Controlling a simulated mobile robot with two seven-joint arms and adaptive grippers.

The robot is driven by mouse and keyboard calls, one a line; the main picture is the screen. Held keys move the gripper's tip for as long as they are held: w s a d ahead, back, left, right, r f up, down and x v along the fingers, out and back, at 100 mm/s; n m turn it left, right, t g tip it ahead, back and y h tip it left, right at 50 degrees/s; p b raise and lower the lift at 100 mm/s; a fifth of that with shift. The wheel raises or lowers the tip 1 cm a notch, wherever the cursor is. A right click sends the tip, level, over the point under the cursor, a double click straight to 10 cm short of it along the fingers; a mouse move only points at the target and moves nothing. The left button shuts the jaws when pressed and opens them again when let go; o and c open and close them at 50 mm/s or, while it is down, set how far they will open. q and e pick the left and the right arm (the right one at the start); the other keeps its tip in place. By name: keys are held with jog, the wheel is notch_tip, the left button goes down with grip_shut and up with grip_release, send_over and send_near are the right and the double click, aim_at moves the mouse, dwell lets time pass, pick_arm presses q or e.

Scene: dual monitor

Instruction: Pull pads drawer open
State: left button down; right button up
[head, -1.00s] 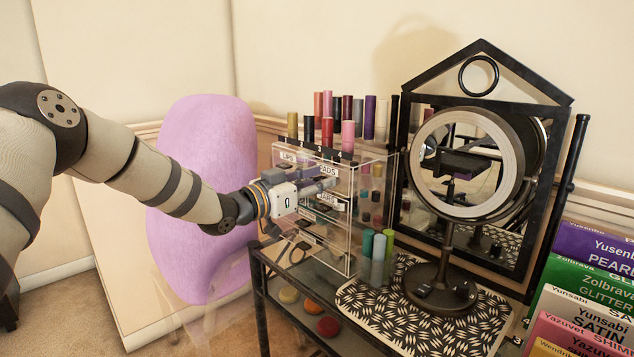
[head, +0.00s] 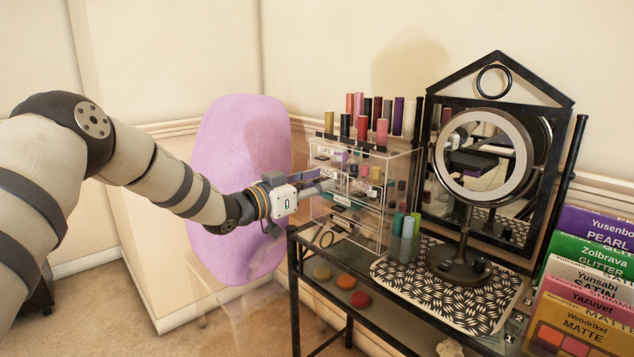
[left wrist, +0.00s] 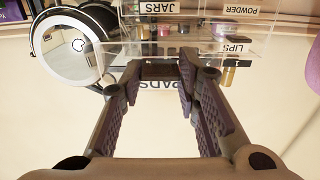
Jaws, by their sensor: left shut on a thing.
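The clear organiser (head: 394,165) stands on the vanity table with labelled drawers. The pads drawer (head: 328,174), with its white PADS label, stands out from the organiser front, partly open. In the left wrist view the PADS label (left wrist: 160,84) is upside down, close to my fingers. My left gripper (head: 322,187) is at the front of this drawer; in the left wrist view its fingertips (left wrist: 160,72) are on both sides of the dark handle and shut on it. The fingers partly cover the drawer front in the head view. My right gripper is not in view.
Tall coloured tubes (head: 380,130) stand on top of the organiser. A round lit mirror (head: 485,160) on a patterned mat (head: 505,290) stands right of it. A pink chair (head: 235,170) is behind my left arm. Palette boxes (head: 590,300) stand at right.

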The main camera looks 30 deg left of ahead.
pick_arm(q)
jog(key=c, duration=1.2)
grip_release()
jog(key=shift+f, duration=0.1)
jog(key=v, duration=1.2)
